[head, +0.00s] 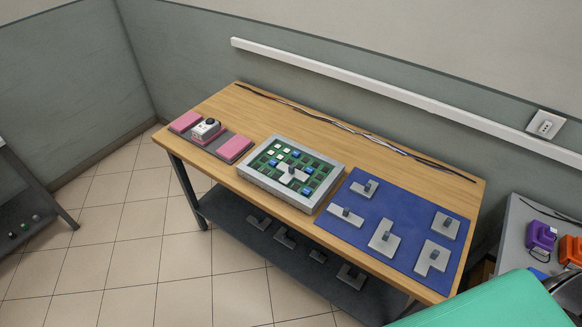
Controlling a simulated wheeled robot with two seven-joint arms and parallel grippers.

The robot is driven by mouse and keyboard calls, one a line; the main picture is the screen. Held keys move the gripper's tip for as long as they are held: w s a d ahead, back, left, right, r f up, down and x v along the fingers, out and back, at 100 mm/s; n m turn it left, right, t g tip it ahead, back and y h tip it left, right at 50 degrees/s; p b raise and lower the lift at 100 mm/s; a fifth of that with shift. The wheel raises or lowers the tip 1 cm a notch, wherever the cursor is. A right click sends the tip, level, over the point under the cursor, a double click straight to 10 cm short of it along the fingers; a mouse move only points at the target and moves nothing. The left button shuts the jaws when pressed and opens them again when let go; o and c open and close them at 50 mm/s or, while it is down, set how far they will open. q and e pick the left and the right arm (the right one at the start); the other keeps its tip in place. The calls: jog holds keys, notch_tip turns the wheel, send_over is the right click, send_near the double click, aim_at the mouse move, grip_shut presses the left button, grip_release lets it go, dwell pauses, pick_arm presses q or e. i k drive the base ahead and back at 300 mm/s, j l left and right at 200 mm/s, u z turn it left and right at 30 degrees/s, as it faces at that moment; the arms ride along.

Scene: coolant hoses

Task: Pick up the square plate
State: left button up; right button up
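Several grey plates with small knobs lie on a blue mat (408,205) at the right of the wooden table. The one nearest to a square in outline is the grey plate (445,230) at the mat's right side, toward the back; at this size I cannot be sure of its exact shape. It lies flat, apart from the others, with a dark grey knob on top. Neither of my grippers shows in the head view.
A grey-framed tray (263,197) with green cells and a grey piece stands mid-table. Pink pads (235,148) and a white device (206,129) are at the left. Cables (340,127) run along the back edge. More grey pieces lie on the lower shelf (300,262).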

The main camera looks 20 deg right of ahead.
aim_at(443, 224)
jog(key=z, duration=1.85)
